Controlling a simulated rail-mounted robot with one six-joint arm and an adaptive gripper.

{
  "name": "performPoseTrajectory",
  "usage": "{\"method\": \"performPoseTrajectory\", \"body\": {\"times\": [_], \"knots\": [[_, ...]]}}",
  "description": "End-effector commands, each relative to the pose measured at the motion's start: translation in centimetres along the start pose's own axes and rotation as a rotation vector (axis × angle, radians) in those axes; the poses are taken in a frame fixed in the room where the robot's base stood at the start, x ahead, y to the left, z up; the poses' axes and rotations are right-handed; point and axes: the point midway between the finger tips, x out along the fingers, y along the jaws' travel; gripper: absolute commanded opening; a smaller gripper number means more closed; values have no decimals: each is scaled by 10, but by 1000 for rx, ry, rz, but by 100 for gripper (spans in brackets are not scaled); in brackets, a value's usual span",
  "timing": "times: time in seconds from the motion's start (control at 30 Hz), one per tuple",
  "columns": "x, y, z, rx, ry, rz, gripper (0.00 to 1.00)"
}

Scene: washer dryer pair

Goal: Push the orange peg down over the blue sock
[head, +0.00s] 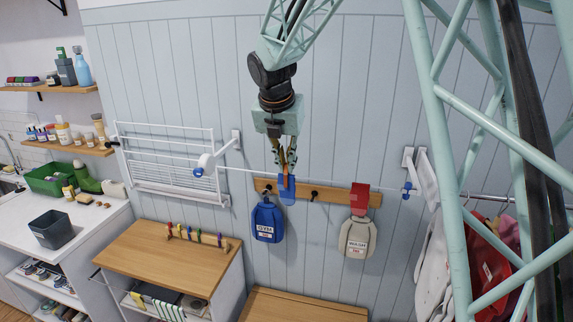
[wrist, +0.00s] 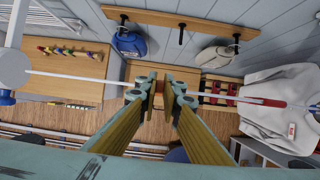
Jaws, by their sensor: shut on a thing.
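The blue sock (head: 288,192) hangs over the thin white line (head: 331,182), in front of the wall in the head view. My gripper (head: 285,168) points down from above, right at the sock's top. It is shut on the orange peg (head: 285,181), of which only a small sliver shows at the fingertips. Whether the peg straddles the line and sock or sits just above them cannot be told. In the wrist view my fingertips (wrist: 163,82) are close together at the line, and they hide most of the peg. I cannot make out the sock clearly there.
A blue bag (head: 267,224) and a beige bag (head: 355,238) hang from a wooden hook rail (head: 325,193) behind the line. A white drying rack (head: 165,160) is at left. Several coloured pegs sit on a wooden strip (head: 197,236) on the wooden-topped cabinet.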

Motion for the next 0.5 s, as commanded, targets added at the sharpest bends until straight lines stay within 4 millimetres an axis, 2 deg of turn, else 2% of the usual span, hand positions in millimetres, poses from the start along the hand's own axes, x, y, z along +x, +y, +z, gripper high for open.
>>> {"method": "performPoseTrajectory", "body": {"times": [0.17, 0.2, 0.33, 0.5], "knots": [[0, 0, 0, 0, 0, 0, 0], [0, 0, 0, 0, 0, 0, 9], [0, 0, 0, 0, 0, 0, 21], [0, 0, 0, 0, 0, 0, 22]]}}
